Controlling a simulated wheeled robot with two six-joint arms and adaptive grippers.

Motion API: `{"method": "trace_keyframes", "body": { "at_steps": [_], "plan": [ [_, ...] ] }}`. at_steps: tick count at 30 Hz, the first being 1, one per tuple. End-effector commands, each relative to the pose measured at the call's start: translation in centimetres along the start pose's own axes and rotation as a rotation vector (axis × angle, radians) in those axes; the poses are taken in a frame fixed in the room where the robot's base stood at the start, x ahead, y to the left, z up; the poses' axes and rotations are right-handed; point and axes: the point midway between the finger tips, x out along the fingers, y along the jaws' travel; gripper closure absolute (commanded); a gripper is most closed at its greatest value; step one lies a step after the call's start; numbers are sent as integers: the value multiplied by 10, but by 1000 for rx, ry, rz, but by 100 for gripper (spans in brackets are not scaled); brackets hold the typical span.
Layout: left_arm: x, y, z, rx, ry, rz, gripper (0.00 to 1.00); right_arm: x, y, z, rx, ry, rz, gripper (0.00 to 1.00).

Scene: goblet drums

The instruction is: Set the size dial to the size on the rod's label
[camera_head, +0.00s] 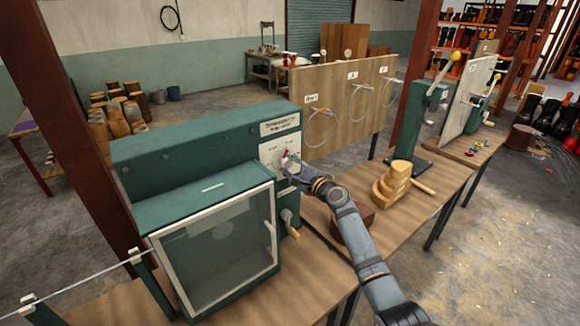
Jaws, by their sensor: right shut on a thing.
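The green machine (180,150) stands on the wooden bench with a white panel (268,152) at its right end. A small red part, which seems to belong to the size dial (285,153), shows on this panel. My right gripper (289,164) is at the panel, shut on the dial, and covers most of it. The dial's marks are too small to read. A thin pale rod (75,283) lies across upright holders at the lower left. I cannot make out a label on it. My left gripper is not in view.
A glass-fronted door (220,250) closes the machine's front. A wooden board (348,105) with wire loops and small labels stands behind the bench. Stepped wooden blocks (392,183) and a green lever press (412,115) stand to the right of my arm.

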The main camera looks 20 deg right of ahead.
Motion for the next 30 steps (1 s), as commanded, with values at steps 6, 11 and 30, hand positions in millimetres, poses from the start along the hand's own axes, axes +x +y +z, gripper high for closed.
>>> {"method": "trace_keyframes", "body": {
  "at_steps": [6, 11, 30],
  "plan": [
    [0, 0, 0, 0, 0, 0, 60, 0, 2, -1, 0, 1, 3, 40],
    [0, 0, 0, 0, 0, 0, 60, 0, 1, 0, -1, 0, 2, 39],
    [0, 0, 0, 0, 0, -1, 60, -98, 2, -1, -5, 1, 7, 39]
  ]
}}
